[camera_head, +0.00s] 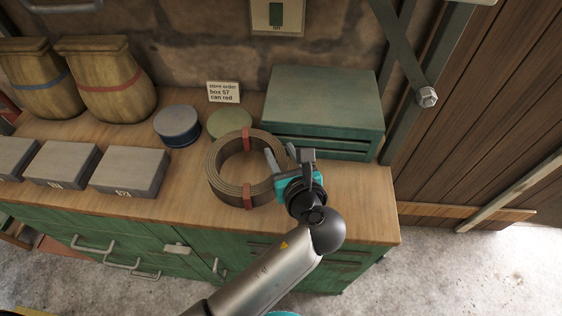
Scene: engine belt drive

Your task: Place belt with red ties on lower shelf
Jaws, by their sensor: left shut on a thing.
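The belt with red ties (222,182) is a brown coiled ring with a red tie at its back and another at its front. It lies on, or just above, the wooden bench top (345,210); I cannot tell which. My left gripper (286,160) is at the right side of the coil, shut on its band, and partly hides that side. My right gripper is not in view. I cannot make out a lower shelf.
A green metal box (325,100) stands behind the gripper. Behind the coil are a green round can (229,122), a blue-banded can (177,125) and a note card (223,92). Grey boxes (130,170) and two sacks (108,80) stand left. The bench's front right is clear.

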